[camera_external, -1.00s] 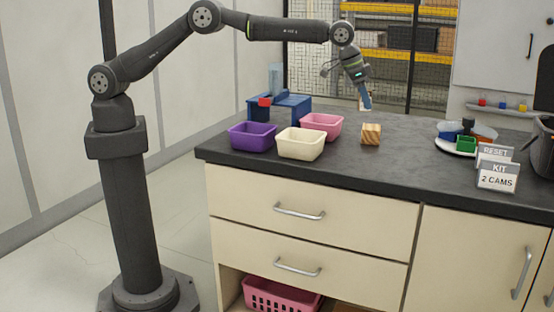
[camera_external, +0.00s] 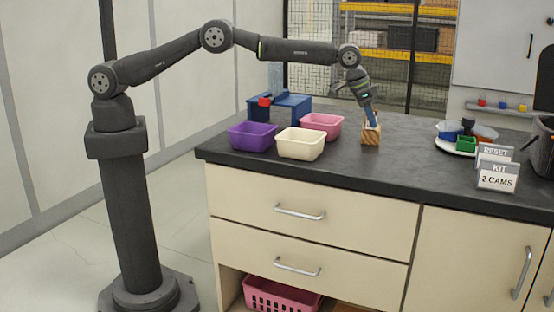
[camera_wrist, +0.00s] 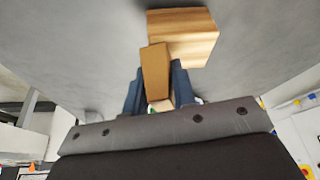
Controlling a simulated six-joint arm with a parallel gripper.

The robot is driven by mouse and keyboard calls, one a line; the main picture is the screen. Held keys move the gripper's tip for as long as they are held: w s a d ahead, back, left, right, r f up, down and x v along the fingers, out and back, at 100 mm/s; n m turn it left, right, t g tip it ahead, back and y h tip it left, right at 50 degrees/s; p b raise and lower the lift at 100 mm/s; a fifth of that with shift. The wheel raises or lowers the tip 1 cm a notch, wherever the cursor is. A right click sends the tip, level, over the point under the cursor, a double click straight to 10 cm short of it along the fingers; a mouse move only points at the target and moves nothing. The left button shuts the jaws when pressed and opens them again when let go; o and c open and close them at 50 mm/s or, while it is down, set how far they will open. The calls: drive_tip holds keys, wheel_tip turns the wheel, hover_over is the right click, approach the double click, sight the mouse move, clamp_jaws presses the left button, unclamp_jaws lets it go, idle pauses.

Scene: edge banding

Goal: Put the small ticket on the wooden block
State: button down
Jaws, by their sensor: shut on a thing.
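The wooden block (camera_external: 371,138) stands on the dark countertop, right of the bins. In the wrist view the block (camera_wrist: 200,35) is at the top, beyond my fingers. My gripper (camera_external: 371,119) is right at the top of the block in the outside view, pointing down. Its blue fingers (camera_wrist: 157,88) are shut on the small ticket (camera_wrist: 155,70), a tan-brown strip that sticks out past the fingertips and overlaps the block in the wrist view. I cannot tell whether the ticket touches the block. The ticket is not discernible in the outside view.
Purple (camera_external: 252,136), cream (camera_external: 300,144) and pink (camera_external: 321,126) bins stand left of the block. A white plate with coloured pieces (camera_external: 458,142) and signs (camera_external: 497,177) are at the right. The counter between is clear.

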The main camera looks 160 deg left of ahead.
drive_tip(key=shift+f, duration=0.15)
drive_tip(key=c, duration=1.2)
unclamp_jaws()
drive_tip(key=v, duration=1.2)
drive_tip(key=shift+d, duration=0.1)
drive_tip(key=x, duration=1.1)
drive_tip(key=shift+a+f, duration=0.2)
drive_tip(key=shift+f, duration=0.05)
drive_tip(key=shift+w+a+r, duration=0.1)
drive_tip(key=shift+r, duration=1.05)
